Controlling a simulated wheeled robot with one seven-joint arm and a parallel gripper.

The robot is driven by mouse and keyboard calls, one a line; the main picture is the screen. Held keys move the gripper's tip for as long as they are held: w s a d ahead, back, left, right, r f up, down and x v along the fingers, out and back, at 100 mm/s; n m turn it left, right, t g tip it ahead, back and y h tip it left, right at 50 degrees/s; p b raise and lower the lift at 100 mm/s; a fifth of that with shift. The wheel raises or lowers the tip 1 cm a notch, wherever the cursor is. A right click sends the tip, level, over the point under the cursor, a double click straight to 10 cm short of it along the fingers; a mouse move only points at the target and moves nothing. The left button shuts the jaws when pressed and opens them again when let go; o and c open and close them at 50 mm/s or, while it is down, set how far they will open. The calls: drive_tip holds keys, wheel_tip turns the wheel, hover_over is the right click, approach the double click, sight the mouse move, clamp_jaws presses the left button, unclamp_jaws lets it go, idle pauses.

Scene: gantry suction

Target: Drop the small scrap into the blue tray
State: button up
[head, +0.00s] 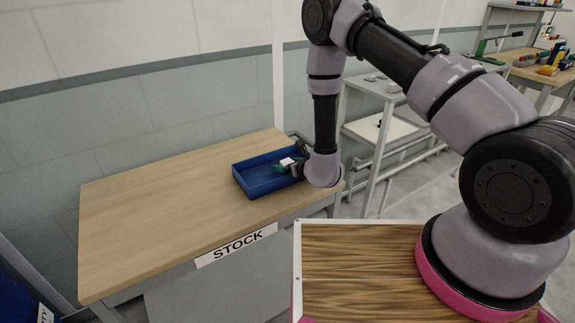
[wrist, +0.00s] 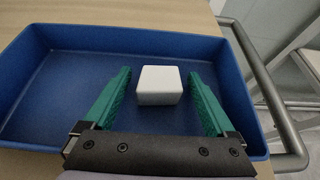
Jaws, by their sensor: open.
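The small scrap is a white block (wrist: 160,85); it also shows in the head view (head: 287,161). It sits between the two green fingers of my gripper (wrist: 160,76), with a gap on each side. My gripper is open, over the right part of the blue tray (wrist: 100,35). The tray is shallow and rectangular, and its rim shows in the head view (head: 242,184). I cannot tell whether the scrap touches the tray floor or is above it. No other object shows in the tray.
The tray stands on a wooden table (head: 150,215) with a STOCK label (head: 237,245). The table is bare to the left of the tray. A grey metal rail (wrist: 262,85) runs close to the tray's right side. A grey rack (head: 375,150) stands to the right.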

drive_tip(key=v, duration=1.2)
drive_tip(key=shift+r, duration=0.15)
drive_tip(key=w+a+r+n+g+y, duration=0.15)
drive_tip(key=a+r+y, duration=0.3)
drive_tip(key=r, duration=0.55)
drive_tip(key=s+a+r+n+g+y, duration=0.1)
drive_tip(key=s+r+n+g, duration=0.2)
drive_tip(key=r, duration=0.4)
drive_tip(key=s+a+r+n+g+y, duration=0.1)
drive_tip(key=s+r+n+g+y, duration=0.15)
drive_tip(key=r+n, duration=0.35)
drive_tip(key=s+r+n+g, duration=0.2)
drive_tip(key=s+r+n, duration=0.1)
drive_tip(key=r, duration=0.5)
drive_tip(key=s+d+r+n+g+h, duration=0.2)
drive_tip(key=s+d+r+n+h, duration=0.2)
drive_tip(key=s+d+r+n, duration=0.35)
drive_tip(key=s+d+r+n+t+h, duration=0.1)
drive_tip(key=d+r+t+h, duration=0.1)
drive_tip(key=d, duration=0.4)
drive_tip(key=s+d+r+n+t+h, duration=0.1)
drive_tip(key=d+n+t+h, duration=0.1)
drive_tip(key=d, duration=0.5)
drive_tip(key=s+d+r+n+t+h, duration=0.1)
drive_tip(key=d+r+t+h, duration=0.1)
drive_tip(key=d+h, duration=0.3)
drive_tip(key=shift+s+d+r+t, duration=0.2)
drive_tip(key=shift+d+r+t, duration=0.15)
drive_tip(key=shift+d+t, duration=0.55)
